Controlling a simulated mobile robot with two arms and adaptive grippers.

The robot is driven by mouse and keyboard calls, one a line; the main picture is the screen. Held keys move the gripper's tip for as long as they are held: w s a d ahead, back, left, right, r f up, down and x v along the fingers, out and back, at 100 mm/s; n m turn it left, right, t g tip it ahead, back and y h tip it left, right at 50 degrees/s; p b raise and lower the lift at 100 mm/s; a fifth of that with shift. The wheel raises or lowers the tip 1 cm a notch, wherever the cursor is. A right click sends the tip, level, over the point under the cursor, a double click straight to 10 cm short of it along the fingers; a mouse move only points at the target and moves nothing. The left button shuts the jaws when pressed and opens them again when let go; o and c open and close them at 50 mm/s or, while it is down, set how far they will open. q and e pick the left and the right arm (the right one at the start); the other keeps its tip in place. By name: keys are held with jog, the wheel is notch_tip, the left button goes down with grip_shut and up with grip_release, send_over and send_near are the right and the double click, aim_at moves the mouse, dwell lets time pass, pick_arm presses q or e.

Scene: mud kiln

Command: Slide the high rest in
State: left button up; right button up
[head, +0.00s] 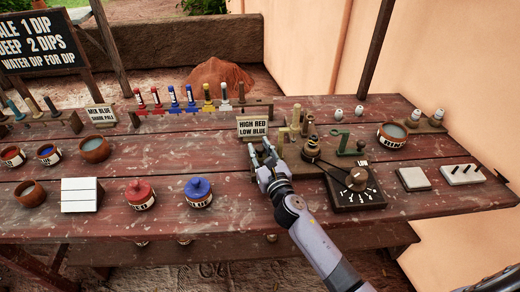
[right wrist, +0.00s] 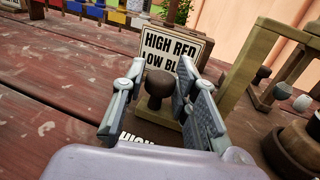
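My right gripper (head: 261,152) is over the work table, in front of the small "HIGH RED LOW BLUE" sign (head: 252,127). In the right wrist view its fingers (right wrist: 160,82) are spread open, one on each side of a dark brown knob (right wrist: 157,90). I cannot tell whether either finger touches the knob. A label beginning "HIGH" (right wrist: 139,138) shows below the knob, partly hidden by my gripper; the rest itself is mostly hidden. A wooden frame (right wrist: 248,68) stands to the right of the knob. My left gripper is not in view.
A black dial board (head: 357,195) lies right of my arm. Red (head: 140,195) and blue (head: 198,193) lidded pots and a white block (head: 81,195) stand to the left. A bowl (head: 391,135) and pale slabs (head: 413,179) are farther right. Bare planks lie left of my gripper.

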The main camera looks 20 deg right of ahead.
grip_shut()
dwell(0.3)
jog(key=shift+d, duration=0.1)
jog(key=shift+s+d+f, duration=0.1)
jog(key=shift+s+d, duration=0.15)
jog(key=shift+d, duration=0.8)
jog(key=shift+s+d, duration=0.25)
jog(key=shift+d, duration=0.75)
jog(key=shift+o, duration=2)
grip_release()
jog(key=shift+s+d, duration=0.1)
jog(key=shift+d, duration=0.05)
